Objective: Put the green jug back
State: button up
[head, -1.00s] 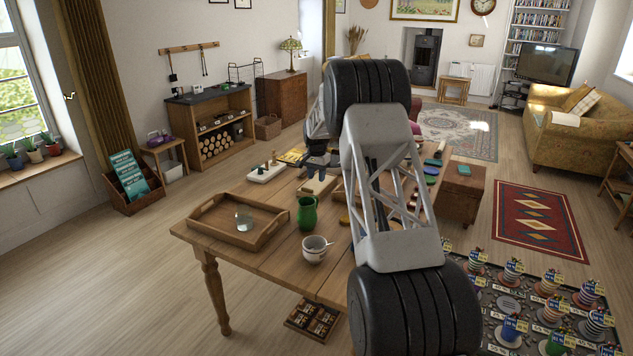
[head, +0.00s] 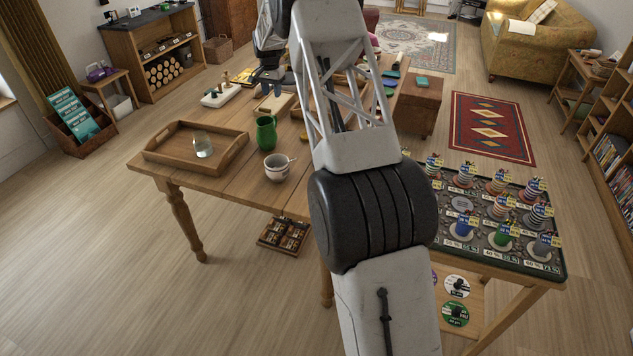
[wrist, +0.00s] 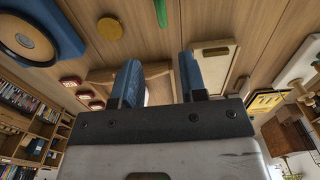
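The green jug (head: 265,132) stands upright on the wooden table, between a wooden tray (head: 172,166) on its left and a white mug (head: 278,167) in front of it. A clear glass (head: 202,144) stands in the tray. My gripper (head: 270,88) is above the table beyond the jug, apart from it and partly hidden by my arm. In the wrist view my gripper's two blue fingers (wrist: 160,82) are spread with a gap between them, and I see nothing held. A green strip shows at the top edge there; I cannot tell what it is.
A white board with pegs (head: 222,95) lies at the table's far left. A game table (head: 550,262) with several ringed pegs stands at the right. A blue object (wrist: 45,30) and a yellow disc (wrist: 110,28) show in the wrist view.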

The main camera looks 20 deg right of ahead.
jog(key=s+a+r+n+t, duration=0.15)
jog(key=s+a+r, duration=0.25)
jog(key=s+r, duration=0.7)
jog(key=s+a+r+n+g, duration=0.1)
jog(key=s+a+r+n, duration=0.15)
jog(key=s+r, duration=0.8)
jog(key=s+a+r+n+t, duration=0.1)
jog(key=s+a+r, duration=0.15)
jog(key=s, duration=0.95)
jog(key=s+a+r, duration=0.1)
jog(key=s+a, duration=0.2)
jog(key=s, duration=0.9)
jog(key=s+a+f+n, duration=0.1)
jog(key=s+f, duration=0.1)
jog(key=s, duration=0.7)
jog(key=s+a+f+n, duration=0.1)
jog(key=s+f, duration=0.1)
jog(key=s, duration=0.8)
jog(key=s+a+f+n+t, duration=0.1)
jog(key=s+f, duration=0.2)
jog(key=s, duration=0.7)
jog(key=shift+n, duration=0.3)
